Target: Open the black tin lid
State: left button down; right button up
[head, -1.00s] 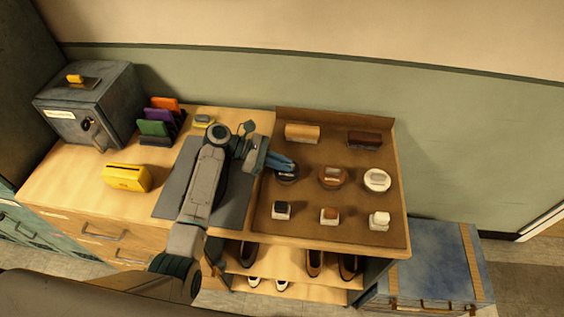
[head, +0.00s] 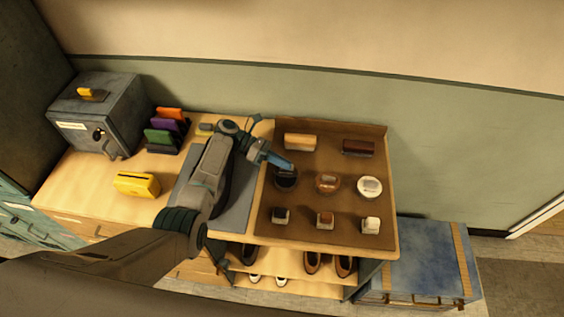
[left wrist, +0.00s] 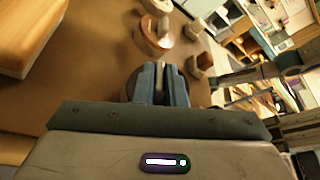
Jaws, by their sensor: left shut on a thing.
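The black tin (head: 286,183) stands in the brown tray (head: 330,238), at the left of a row with a brown tin (head: 327,186) and a white tin (head: 369,189). My left gripper (head: 289,166) reaches over the black tin from the left and hides part of its top. In the left wrist view the gripper (left wrist: 159,76) is shut on a thin upright grip on the lid, and the dark tin (left wrist: 131,84) shows beside the fingers. I cannot tell whether the lid is raised. My right gripper is not in view.
Light (head: 300,142) and dark (head: 358,148) brushes lie at the tray's back. Small black (head: 281,215), brown (head: 325,220) and white (head: 370,226) topped blocks stand in front. Shoes fill the shelf below.

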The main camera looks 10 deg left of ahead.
pick_arm(q)
jog(key=shift+w+r, duration=0.1)
jog(key=shift+w, duration=0.05)
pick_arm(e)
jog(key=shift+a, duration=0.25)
pick_arm(q)
jog(key=c, duration=1.5)
grip_release()
